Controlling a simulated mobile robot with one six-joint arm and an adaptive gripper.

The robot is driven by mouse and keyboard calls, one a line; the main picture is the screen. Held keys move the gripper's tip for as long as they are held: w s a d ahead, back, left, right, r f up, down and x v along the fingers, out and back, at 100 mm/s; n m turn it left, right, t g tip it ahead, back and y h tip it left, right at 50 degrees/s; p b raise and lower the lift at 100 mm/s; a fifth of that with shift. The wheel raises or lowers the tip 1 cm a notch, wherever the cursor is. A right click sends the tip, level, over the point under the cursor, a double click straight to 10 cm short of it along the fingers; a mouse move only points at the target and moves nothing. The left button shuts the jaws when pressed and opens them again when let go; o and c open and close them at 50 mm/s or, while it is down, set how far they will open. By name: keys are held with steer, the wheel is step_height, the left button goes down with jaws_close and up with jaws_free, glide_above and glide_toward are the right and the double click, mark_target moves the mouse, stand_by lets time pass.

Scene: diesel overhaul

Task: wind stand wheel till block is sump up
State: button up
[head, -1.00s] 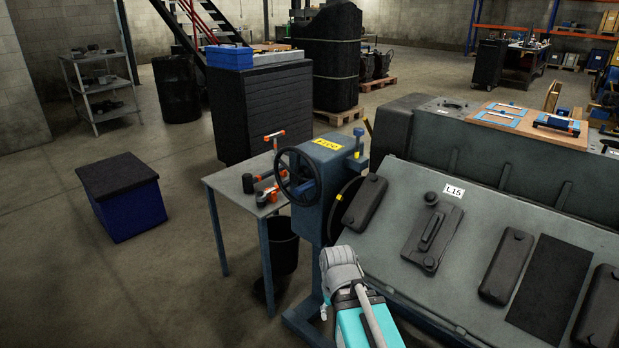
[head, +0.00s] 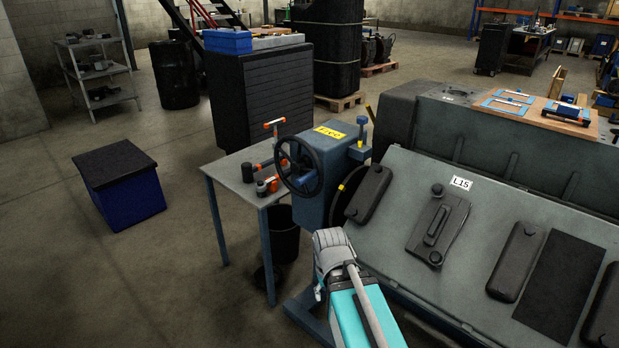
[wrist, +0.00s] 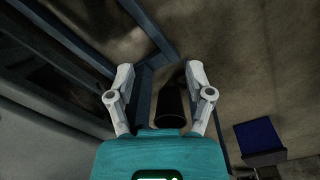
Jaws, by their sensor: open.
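The black stand wheel (head: 300,165) is on the left face of the blue stand head (head: 328,162), which has a yellow label (head: 330,132) on top, its lettering too blurred to read surely. The grey engine block (head: 405,190) is on the right of the stand head, with a sloping side bearing dark covers and an L15 tag (head: 461,183) towards me. I cannot tell where its sump is. My gripper (wrist: 160,75) shows in the wrist view, with fingers apart and nothing between them. In the head view my teal and grey arm is low, in front of the stand, apart from the wheel.
A small table (head: 229,176) with tools stands left of the wheel, with a black bin (head: 284,240) near its legs. A blue box with a dark lid (head: 130,200) stands on the floor farther left. Floor between box and table is clear.

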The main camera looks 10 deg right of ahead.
steer(key=n+t+h, duration=1.1)
steer(key=n+h, duration=0.3)
steer(key=n, duration=1.1)
glide_toward(307, 177)
steer(key=a, duration=0.3)
steer(key=shift+s+f, duration=0.35)
steer(key=shift+f, duration=0.05)
steer(key=shift+d, duration=0.1)
steer(key=x, duration=1.3)
steer(key=shift+w+d, duration=0.15)
steer(key=shift+d, duration=0.25)
